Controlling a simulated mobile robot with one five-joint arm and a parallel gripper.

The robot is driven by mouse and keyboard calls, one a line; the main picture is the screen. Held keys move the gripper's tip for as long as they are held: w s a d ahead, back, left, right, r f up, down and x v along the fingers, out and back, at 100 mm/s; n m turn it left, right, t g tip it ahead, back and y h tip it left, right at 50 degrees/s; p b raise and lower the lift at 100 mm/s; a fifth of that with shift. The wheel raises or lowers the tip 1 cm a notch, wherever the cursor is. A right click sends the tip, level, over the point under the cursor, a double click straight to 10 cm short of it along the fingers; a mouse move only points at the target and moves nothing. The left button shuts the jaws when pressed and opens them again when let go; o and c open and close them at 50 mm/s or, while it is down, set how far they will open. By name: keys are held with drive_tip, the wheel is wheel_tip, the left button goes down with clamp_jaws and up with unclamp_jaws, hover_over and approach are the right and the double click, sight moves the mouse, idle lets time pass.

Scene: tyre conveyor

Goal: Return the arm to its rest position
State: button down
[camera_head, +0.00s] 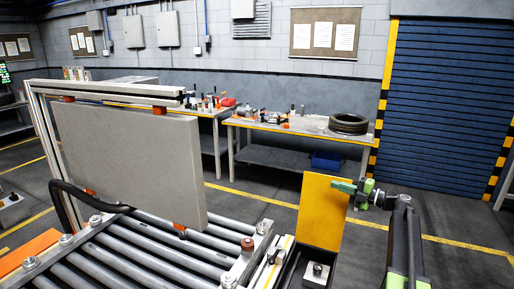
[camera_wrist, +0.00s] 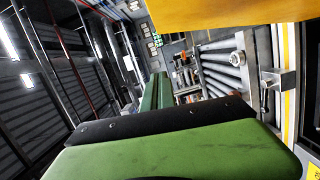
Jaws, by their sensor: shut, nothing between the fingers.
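My gripper (camera_head: 338,186) is at the right of the head view, at the end of my dark and green arm (camera_head: 400,235). Its green fingers point left and are shut with nothing between them. The fingertips are at the right edge of an upright yellow panel (camera_head: 318,212); I cannot tell whether they touch it. In the wrist view the closed green fingers (camera_wrist: 154,92) stand beyond the green gripper body, and the yellow panel (camera_wrist: 225,12) fills the top edge.
A roller conveyor (camera_head: 150,245) with a large grey panel (camera_head: 130,160) above it fills the left front. A workbench (camera_head: 265,125) with tools and stacked tyres (camera_head: 348,124) stands behind. A blue shutter (camera_head: 450,100) is at the right. The floor (camera_head: 460,215) right of my arm looks clear.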

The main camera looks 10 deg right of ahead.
drive_tip(key=w+a+r+m+t+h, duration=0.1)
drive_tip(key=w+a+r+m+t, duration=0.15)
drive_tip(key=a, duration=0.65)
drive_tip(key=w+a+r+m+t+h, duration=0.1)
drive_tip(key=a+r+m+t, duration=0.15)
drive_tip(key=a, duration=0.55)
drive_tip(key=w+a+r+m+t, duration=0.1)
drive_tip(key=w+a+r+m, duration=0.15)
drive_tip(key=a, duration=0.65)
drive_tip(key=s+d+f+m+g+h, duration=0.2)
drive_tip(key=s+f+m+g+h, duration=0.25)
drive_tip(key=f+m+h, duration=0.45)
drive_tip(key=s+d+f+m+g+h, duration=0.25)
drive_tip(key=s+f+m+h, duration=0.25)
drive_tip(key=f+m, duration=0.45)
drive_tip(key=s+a+f+g+y, duration=0.1)
drive_tip(key=s+f+g, duration=0.4)
drive_tip(key=s, duration=0.6)
drive_tip(key=s+a+f+g+y, duration=0.2)
drive_tip(key=s+a+f+g, duration=0.2)
drive_tip(key=s, duration=0.7)
wheel_tip(320, 180, down, 3)
drive_tip(key=shift+s+f+g, duration=0.15)
drive_tip(key=shift+s+g, duration=0.15)
drive_tip(key=shift+g, duration=0.9)
